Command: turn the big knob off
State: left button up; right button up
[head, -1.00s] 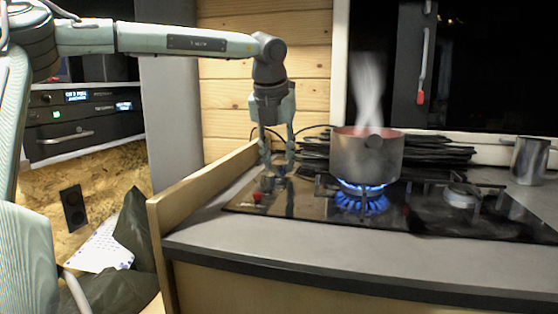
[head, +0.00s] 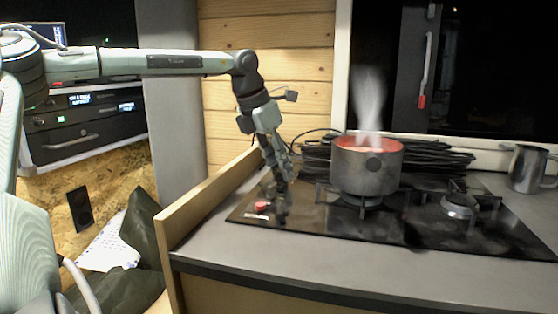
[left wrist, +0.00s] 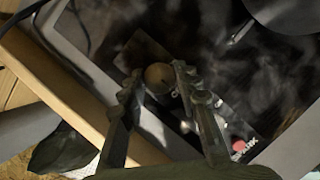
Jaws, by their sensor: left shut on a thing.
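The big knob (left wrist: 160,77) is a round brownish knob on the black glass hob, seen between my fingertips in the left wrist view. My left gripper (head: 279,187) points down at the hob's left end and is shut on the knob. Its fingers hide most of the knob in the head view. A steaming pot (head: 366,170) with reddish contents stands on the left burner (head: 362,200). No flame shows under it. My right gripper is in neither view now.
A small red knob (head: 262,207) sits on the hob just in front of my left gripper. A wooden edge board (head: 205,200) borders the counter's left side. A metal mug (head: 528,168) stands at the far right. The front counter strip is clear.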

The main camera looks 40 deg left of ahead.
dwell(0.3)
pick_arm(q)
jog(key=o, duration=1.2)
jog(key=shift+c, duration=0.2)
jog(key=v, duration=1.2)
jog(key=shift+a, duration=0.1)
